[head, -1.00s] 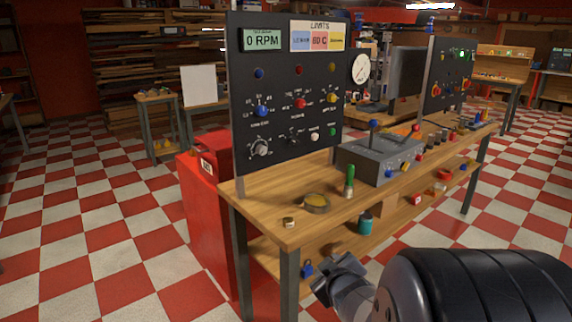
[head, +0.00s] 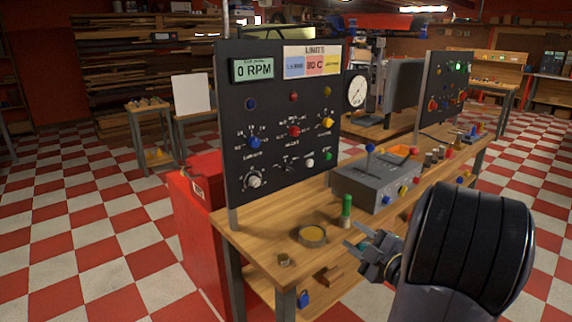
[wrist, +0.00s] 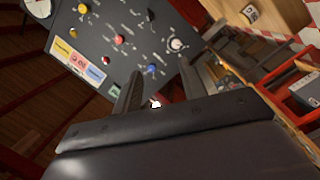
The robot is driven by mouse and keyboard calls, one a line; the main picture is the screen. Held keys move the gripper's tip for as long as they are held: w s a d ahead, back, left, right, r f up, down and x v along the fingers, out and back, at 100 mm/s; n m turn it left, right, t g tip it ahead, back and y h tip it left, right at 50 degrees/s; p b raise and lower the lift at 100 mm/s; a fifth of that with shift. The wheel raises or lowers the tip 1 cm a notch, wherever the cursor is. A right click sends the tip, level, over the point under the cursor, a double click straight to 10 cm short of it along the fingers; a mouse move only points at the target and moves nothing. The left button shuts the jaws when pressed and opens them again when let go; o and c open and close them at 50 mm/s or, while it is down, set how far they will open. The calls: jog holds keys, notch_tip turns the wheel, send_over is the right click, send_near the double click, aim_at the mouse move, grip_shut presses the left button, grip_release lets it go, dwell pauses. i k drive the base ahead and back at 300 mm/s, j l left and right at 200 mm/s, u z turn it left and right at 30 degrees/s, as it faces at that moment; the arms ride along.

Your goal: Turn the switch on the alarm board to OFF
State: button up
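A near black board (head: 285,175) stands upright on the bench, with a 0 RPM display, a LIMITS card, coloured lamps, and blue, red, yellow, white and green knobs. It appears rotated in the wrist view (wrist: 100,15). A second black board (head: 437,92) stands farther back, with a lit green lamp and red and yellow controls. No label reading alarm is legible on either, so I cannot tell which is the alarm board. My gripper (head: 357,238) is open and empty, in front of the bench edge and apart from both boards. Its fingers show in the wrist view (wrist: 158,92).
A red cabinet (head: 195,225) stands left of the bench.

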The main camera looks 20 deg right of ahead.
aim_at(286, 169)
jog(key=i+l+u, duration=0.1)
jog(key=i+l, duration=0.15)
jog(key=i, duration=0.15)
jog(key=i+l+u, duration=0.15)
jog(key=i+l, duration=0.15)
jog(key=i, duration=0.1)
